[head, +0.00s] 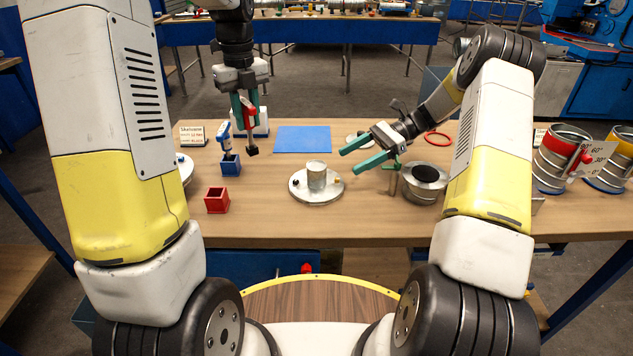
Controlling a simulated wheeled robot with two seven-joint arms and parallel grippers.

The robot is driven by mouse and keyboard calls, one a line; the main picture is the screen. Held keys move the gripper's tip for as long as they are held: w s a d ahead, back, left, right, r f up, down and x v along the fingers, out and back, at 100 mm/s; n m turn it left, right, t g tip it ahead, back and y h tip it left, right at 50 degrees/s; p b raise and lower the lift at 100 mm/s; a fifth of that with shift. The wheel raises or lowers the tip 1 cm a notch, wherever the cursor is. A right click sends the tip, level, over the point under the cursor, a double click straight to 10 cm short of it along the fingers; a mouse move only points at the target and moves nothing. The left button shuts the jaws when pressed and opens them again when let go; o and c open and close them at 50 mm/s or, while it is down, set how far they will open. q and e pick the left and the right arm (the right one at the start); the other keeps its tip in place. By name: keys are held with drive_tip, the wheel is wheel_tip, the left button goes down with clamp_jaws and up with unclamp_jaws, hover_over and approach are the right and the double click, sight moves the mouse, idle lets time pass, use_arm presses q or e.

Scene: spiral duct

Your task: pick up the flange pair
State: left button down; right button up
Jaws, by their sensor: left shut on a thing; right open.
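I cannot tell for sure which thing is the flange pair. A round silver plate (316,198) carries an upright metal cylinder (317,176) and small parts at the table's middle. To its right is a silver round piece with a dark centre (424,178). My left gripper (248,122) points down, shut on a red tool with a black lower end (252,149), held over the table left of the blue mat. My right gripper (348,161) is open and empty, its fingers pointing left, above and right of the plate. My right gripper and arm lie close to the silver round piece.
A red box (216,201) and a blue holder (231,167) with a blue-white tool stand at left. A blue mat (302,139) lies at the back. A red ring (437,139) and spiral duct pieces (558,160) are at right. The front centre of the table is clear.

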sight(324, 172)
drive_tip(key=x, duration=0.9)
drive_tip(key=shift+a+r, duration=0.15)
drive_tip(key=shift+a, duration=0.15)
clamp_jaws()
